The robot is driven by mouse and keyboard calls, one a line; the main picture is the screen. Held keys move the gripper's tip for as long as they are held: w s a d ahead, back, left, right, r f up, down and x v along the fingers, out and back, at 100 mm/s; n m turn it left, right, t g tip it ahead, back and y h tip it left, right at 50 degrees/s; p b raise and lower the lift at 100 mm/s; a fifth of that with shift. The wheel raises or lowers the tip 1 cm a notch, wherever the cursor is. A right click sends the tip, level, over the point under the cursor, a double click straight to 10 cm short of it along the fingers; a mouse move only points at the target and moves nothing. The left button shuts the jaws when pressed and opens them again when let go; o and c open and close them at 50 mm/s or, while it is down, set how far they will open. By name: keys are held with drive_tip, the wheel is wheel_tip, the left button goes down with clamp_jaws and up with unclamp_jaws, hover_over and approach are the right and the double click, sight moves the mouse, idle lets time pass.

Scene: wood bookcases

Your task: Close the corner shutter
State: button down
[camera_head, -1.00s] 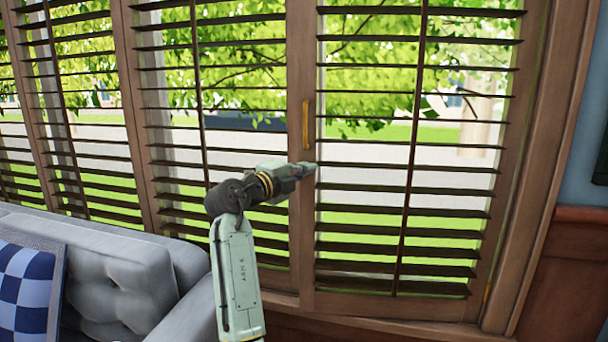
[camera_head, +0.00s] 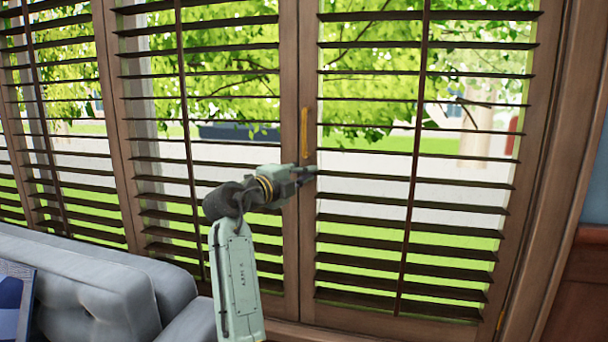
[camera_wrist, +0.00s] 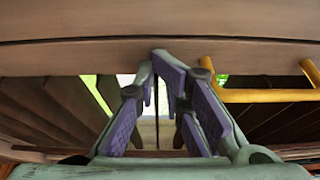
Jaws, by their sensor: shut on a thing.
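The corner shutter is the rightmost louvered wooden panel (camera_head: 309,250), with dark slats and an upright yellow handle (camera_head: 304,128) on its left stile. It looks nearly in line with the panel to its left; I cannot tell if it is fully flush. My gripper (camera_head: 311,172) is at that left stile, just below the handle. In the wrist view, my gripper's (camera_wrist: 168,60) purple-padded fingers come close together at the wooden frame (camera_wrist: 90,58), beside the yellow handle (camera_wrist: 265,95). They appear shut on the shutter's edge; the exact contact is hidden.
More louvered panels (camera_head: 125,170) run along the window to the left. A grey sofa (camera_head: 85,290) stands low at the left, close to my arm. Blue wall and brown wood panelling (camera_head: 585,290) are at the right.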

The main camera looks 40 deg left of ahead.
drive_tip(key=shift+w+f, duration=0.25)
drive_tip(key=shift+w, duration=0.15)
drive_tip(key=s, duration=1.2)
drive_tip(key=shift+s+d+r, duration=0.2)
drive_tip(key=shift+s+d, duration=0.1)
drive_tip(key=shift+s, duration=0.1)
